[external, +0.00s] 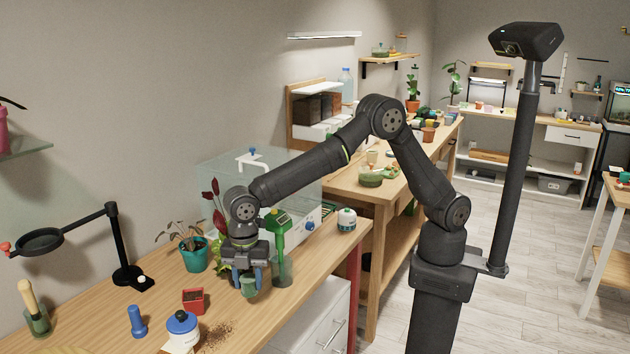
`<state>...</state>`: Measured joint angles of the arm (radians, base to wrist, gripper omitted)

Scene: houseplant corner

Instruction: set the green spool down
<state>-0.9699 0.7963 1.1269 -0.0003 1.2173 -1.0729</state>
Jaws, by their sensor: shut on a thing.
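The green spool (249,287) is small and dark green, and it is between the fingers of my gripper (249,278). My gripper points down over the wooden workbench and is shut on the spool. The fingers cover the spool's sides and upper part. The spool is upright or nearly so, low over the bench top; I cannot tell whether it touches the wood.
Spilled soil (216,335) lies in front. A teal pot (195,257) stands behind.

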